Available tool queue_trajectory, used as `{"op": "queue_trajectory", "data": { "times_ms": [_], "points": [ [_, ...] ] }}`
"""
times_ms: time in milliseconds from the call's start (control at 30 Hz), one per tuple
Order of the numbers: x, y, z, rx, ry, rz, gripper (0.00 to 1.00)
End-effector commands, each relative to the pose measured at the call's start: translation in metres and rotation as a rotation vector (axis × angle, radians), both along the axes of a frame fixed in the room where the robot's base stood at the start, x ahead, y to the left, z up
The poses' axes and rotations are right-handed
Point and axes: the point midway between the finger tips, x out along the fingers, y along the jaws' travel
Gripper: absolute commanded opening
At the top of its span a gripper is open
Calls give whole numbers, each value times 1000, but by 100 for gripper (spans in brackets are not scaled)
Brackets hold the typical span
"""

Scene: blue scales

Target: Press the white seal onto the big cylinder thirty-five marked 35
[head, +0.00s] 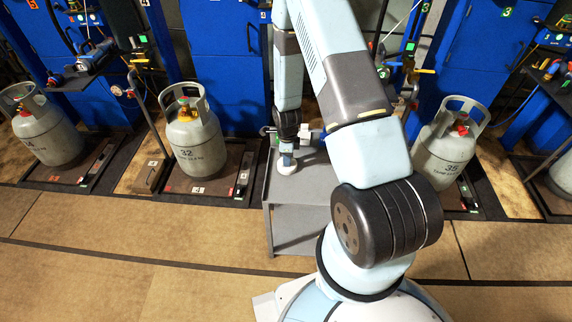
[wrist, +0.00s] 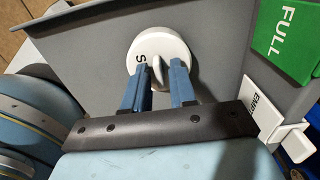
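The white seal (head: 286,165) is a round disc lying on the grey cart top. In the wrist view the seal (wrist: 142,48) shows an upright ridge and part of a black letter S. My gripper (head: 287,146) points down right above it. In the wrist view its two blue fingers (wrist: 162,66) stand on either side of the ridge, with a gap between them; it looks open. The big grey cylinder marked 35 (head: 443,158) stands to the right behind my arm, upright, with a red-capped valve inside its collar. My arm hides part of its surroundings.
The grey cart (head: 290,205) also holds a green FULL block (wrist: 292,42) and a white EMPTY block (wrist: 262,112). Cylinder 32 (head: 195,145) and cylinder 34 (head: 45,130) stand on scales at left. Blue cabinets (head: 225,75) line the back. The front floor is clear.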

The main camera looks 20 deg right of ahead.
Motion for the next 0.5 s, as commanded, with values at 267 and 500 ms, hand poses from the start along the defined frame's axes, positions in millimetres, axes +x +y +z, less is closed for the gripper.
{"op": "queue_trajectory", "data": {
  "times_ms": [267,500],
  "points": [
    [0,0,0,0,0,0,0],
    [0,0,0,0,0,1,0]
  ]
}}
